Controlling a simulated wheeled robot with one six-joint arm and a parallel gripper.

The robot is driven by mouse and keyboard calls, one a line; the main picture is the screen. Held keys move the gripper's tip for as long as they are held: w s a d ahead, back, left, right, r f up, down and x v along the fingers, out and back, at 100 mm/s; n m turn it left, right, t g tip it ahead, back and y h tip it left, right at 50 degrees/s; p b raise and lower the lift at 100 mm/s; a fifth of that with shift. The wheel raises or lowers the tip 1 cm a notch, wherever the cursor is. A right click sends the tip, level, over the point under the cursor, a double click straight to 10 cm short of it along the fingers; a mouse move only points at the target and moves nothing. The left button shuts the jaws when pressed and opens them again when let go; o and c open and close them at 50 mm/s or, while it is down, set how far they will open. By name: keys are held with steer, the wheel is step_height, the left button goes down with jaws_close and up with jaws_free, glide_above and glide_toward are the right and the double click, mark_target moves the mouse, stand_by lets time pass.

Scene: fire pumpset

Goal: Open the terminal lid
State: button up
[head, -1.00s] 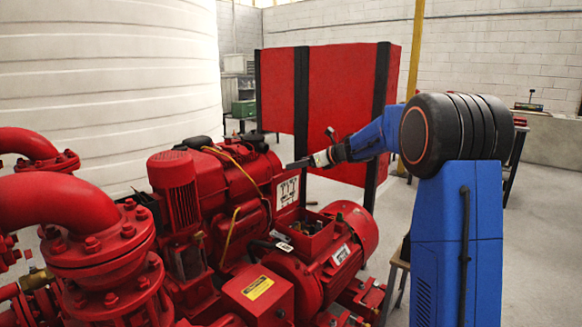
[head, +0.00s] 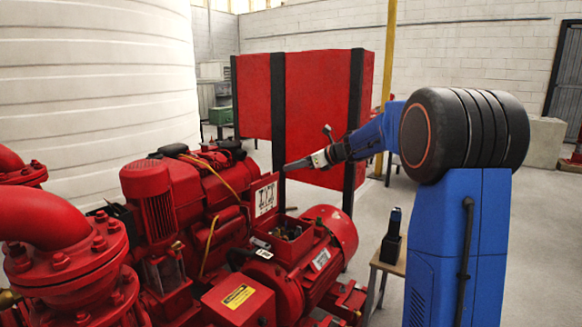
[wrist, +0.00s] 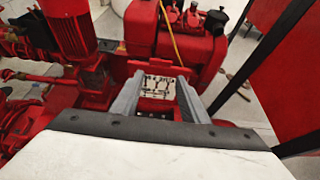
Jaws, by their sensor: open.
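The terminal lid (head: 265,198) is a red plate with a white diagram label on its face. It stands raised, roughly upright, at the back edge of the open terminal box (head: 290,240) on the red motor (head: 333,228). Dark parts show inside the box. My gripper (head: 286,167) is just above and to the right of the lid in the head view, with nothing in it. In the wrist view my gripper (wrist: 158,78) shows two grey fingers spread apart, and the lid's label (wrist: 156,86) appears between them. I cannot tell whether either finger touches the lid.
Red pump pipes (head: 70,235) fill the left front. A red panel with black posts (head: 325,100) stands behind my arm. A small table (head: 388,263) with a black item stands right of the motor. Open floor lies beyond it.

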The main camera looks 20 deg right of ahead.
steer(key=shift+s+d+f, duration=0.1)
steer(key=shift+s+f, duration=0.05)
steer(key=shift+s, duration=0.5)
steer(key=shift+s+d+f, duration=0.1)
steer(key=shift+s+f, duration=0.05)
steer(key=shift+s, duration=0.45)
jaws_close()
glide_toward(264, 176)
step_height(264, 176, down, 2)
steer(key=shift+g+h, duration=0.3)
steer(key=w+a, duration=0.2)
steer(key=w, duration=0.1)
steer(key=shift+w+a+f, duration=0.2)
steer(key=shift+a, duration=0.1)
steer(key=shift+w+a, duration=0.35)
steer(key=shift+w, duration=0.15)
steer(key=shift+w+a+r, duration=0.2)
steer(key=shift+w+a, duration=0.5)
steer(key=shift+w, duration=0.25)
steer(key=shift+w+a+r, duration=0.15)
steer(key=shift+w+a, duration=0.5)
steer(key=shift+w, duration=0.3)
